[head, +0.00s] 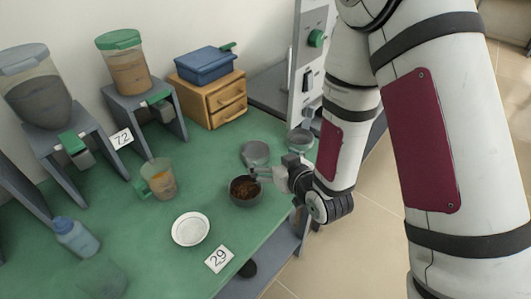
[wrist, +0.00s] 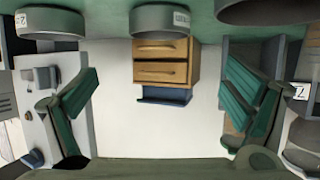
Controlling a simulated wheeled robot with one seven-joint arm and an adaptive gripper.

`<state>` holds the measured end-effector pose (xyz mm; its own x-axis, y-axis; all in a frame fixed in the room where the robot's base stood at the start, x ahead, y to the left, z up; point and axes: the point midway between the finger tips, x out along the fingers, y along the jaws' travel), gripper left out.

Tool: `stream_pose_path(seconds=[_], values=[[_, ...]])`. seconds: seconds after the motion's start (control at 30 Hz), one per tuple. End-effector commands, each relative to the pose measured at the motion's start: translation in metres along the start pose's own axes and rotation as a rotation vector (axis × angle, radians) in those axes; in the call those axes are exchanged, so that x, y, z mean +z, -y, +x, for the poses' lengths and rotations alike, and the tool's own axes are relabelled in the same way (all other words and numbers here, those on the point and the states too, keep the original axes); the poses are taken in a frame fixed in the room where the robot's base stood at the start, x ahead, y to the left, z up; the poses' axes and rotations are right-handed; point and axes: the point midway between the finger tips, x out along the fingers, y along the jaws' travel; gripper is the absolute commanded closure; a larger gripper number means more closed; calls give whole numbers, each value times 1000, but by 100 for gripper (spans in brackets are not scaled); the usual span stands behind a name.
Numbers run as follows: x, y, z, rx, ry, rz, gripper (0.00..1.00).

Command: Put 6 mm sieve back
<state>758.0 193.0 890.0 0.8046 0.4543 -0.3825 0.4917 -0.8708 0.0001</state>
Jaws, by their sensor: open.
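Two round grey sieve-like vessels stand at the green bench's right end. One grey round vessel (head: 255,153) is behind my gripper; it also shows at the top middle of the wrist view (wrist: 160,22) with a small white label. The other (head: 300,140) is farther right, by the white panel, and shows labelled at the wrist view's top left (wrist: 50,22). I cannot read which is 6 mm. My gripper (head: 264,174) is open, beside the dark bowl's right rim; its fingers are spread wide with nothing between them in the wrist view (wrist: 165,92).
A dark bowl (head: 245,191) with brown contents sits near the bench edge. A wooden drawer unit (head: 209,95) carries a blue box (head: 206,63). Hoppers line the back.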

Motion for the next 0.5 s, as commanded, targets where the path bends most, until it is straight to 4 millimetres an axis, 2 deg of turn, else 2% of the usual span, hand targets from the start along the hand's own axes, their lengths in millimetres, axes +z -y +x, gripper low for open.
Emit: stream_pose_path(seconds=[0.1,0.33,0.5], values=[[0,0,-6,1,1,1,6],[0,-1,-7,3,2,0,6],[-16,-16,-13,35,46,-6,6]])
